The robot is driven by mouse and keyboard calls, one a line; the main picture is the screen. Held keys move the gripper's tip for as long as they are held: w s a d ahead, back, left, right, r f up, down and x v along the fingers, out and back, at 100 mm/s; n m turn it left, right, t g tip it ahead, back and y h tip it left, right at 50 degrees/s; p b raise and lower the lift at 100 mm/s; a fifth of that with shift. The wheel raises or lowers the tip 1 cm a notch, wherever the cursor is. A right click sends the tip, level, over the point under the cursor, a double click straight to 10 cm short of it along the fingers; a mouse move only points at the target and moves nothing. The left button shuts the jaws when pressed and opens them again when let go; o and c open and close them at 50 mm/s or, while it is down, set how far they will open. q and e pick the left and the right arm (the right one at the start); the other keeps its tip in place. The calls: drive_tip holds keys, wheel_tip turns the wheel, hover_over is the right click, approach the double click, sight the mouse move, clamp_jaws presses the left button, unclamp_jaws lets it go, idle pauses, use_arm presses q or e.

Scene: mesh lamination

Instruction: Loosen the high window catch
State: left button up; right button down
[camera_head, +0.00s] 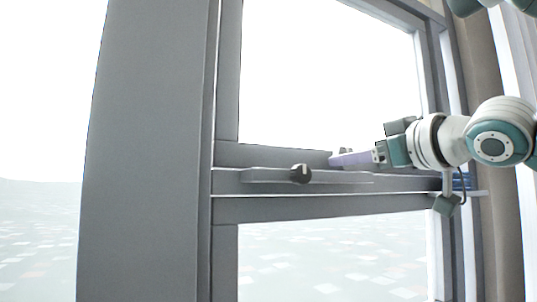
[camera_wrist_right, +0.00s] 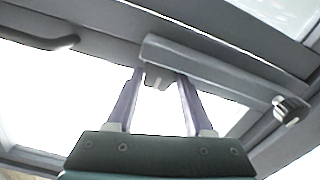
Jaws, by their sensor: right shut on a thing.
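The window catch (camera_wrist_right: 158,82) is a small grey piece at the end of a long grey bar in the right wrist view. My right gripper (camera_wrist_right: 160,78) has its two purple fingers on either side of this piece, shut on it. In the head view, my right gripper (camera_head: 333,159) comes in from the right and its fingers reach the window's middle rail. A small dark part shows just above the fingers there; the held piece is mostly hidden. My left gripper is not in view.
A dark round knob with a white mark (camera_head: 300,173) sits on the rail left of the gripper; a similar marked part (camera_wrist_right: 287,108) shows in the wrist view. The grey window frame (camera_head: 150,150) stands at left. Bright panes lie above and below the rail.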

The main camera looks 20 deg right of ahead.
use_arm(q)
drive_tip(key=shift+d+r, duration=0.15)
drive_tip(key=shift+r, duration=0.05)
use_arm(e)
drive_tip(key=shift+n, duration=0.4)
drive_tip(key=shift+c, duration=1.4)
unclamp_jaws()
